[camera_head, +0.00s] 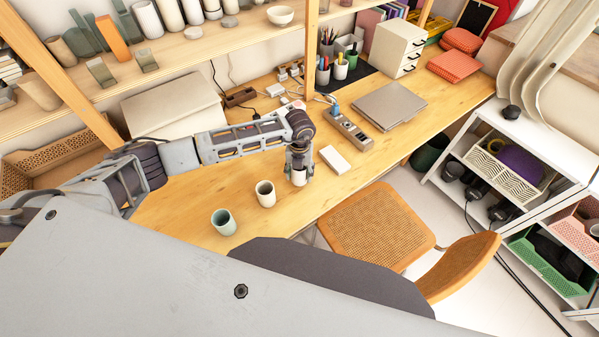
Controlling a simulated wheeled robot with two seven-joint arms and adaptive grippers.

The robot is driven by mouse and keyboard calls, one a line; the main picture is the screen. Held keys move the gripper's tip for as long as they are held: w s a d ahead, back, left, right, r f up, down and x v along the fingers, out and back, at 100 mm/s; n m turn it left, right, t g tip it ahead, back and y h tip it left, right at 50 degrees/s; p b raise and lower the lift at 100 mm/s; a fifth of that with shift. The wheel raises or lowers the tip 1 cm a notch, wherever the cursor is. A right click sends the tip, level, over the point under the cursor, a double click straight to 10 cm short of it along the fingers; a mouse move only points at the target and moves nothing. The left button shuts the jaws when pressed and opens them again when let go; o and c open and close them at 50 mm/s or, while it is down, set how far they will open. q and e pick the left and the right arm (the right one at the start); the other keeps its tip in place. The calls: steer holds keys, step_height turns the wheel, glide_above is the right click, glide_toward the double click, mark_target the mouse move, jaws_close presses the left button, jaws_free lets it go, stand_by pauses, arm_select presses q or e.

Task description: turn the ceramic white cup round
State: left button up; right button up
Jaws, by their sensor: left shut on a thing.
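My left gripper (299,168) points down over the wooden desk and is shut on a white cup (299,180). Only the lower part of this cup shows between the fingers; its rim and any handle are hidden. I cannot tell whether it touches the desk. A cream cup (265,194) stands upright just left of the gripper, apart from it. A pale green cup (223,222) stands further left, nearer the front edge. My right gripper is not in view.
The wooden desk (185,205) has free room left of the cups. A small white box (334,160) lies right of the gripper, with a power strip (349,131) and a grey laptop (389,106) behind. A cane-seat chair (375,225) stands at the front edge.

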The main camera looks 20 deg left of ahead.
arm_select(q)
steer(key=m+b, duration=0.1)
steer(key=m, duration=0.4)
steer(key=shift+m, duration=2.6)
steer(key=m+b, duration=0.2)
steer(key=m, duration=0.1)
steer(key=shift+f+m+b, duration=0.1)
steer(key=shift+m+b, duration=0.2)
steer(key=shift+b, duration=0.05)
steer(key=shift+m+b, duration=1.3)
steer(key=shift+m, duration=1)
steer(key=shift+m+b, duration=0.5)
steer(key=shift+b, duration=0.15)
steer(key=shift+m+b, duration=0.95)
steer(key=shift+m, duration=0.45)
steer(key=shift+m+b, duration=0.45)
steer(key=shift+m, duration=0.45)
steer(key=shift+f+b, duration=0.55)
steer(key=shift+b, duration=0.35)
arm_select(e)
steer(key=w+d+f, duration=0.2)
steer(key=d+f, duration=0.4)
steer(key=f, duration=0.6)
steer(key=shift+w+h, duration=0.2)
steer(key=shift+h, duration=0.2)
